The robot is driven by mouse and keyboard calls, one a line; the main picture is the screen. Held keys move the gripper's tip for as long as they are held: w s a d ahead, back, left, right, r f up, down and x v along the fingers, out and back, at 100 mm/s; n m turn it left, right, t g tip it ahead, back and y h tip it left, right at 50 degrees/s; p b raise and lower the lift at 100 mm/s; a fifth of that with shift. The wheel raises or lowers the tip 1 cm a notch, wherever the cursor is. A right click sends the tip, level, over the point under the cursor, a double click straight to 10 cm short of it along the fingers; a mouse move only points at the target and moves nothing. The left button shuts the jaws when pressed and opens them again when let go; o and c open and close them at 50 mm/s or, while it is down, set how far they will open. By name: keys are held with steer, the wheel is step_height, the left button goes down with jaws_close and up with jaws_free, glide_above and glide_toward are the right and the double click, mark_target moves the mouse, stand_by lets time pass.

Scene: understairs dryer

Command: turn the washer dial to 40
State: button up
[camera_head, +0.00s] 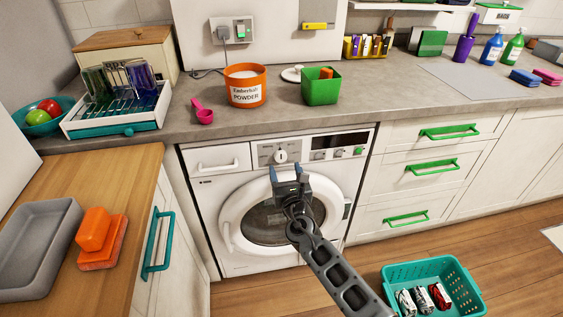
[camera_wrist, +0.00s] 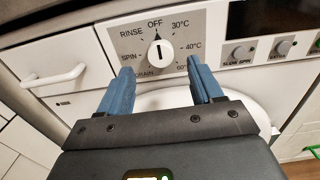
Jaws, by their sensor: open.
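The white washer (camera_head: 215,195) stands under the worktop with its round door shut. Its dial (camera_head: 281,156) is a white round knob on a grey panel at the top. In the wrist view the dial (camera_wrist: 160,52) has its black mark pointing up at OFF. The 40°C label (camera_wrist: 190,46) is to the right of the knob, below 30°C. My gripper (camera_head: 287,172) is open and empty in front of the washer, just below the dial. In the wrist view my blue fingers (camera_wrist: 160,78) stand apart, below and to either side of the knob, with no contact visible.
The drawer handle (camera_wrist: 55,77) juts out left of the dial. Small buttons (camera_head: 338,153) sit to its right. An orange powder tub (camera_head: 246,101), pink scoop (camera_head: 203,112) and green box (camera_head: 321,92) stand on the worktop above. A teal basket (camera_head: 462,286) is on the floor, lower right.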

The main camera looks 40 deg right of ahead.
mark_target(281, 158)
steer(key=shift+x, duration=2.6)
steer(key=shift+c, duration=0.3)
steer(key=c, duration=1)
steer(key=shift+o, duration=0.2)
steer(key=shift+f+b, duration=0.1)
steer(key=shift+b, duration=0.35)
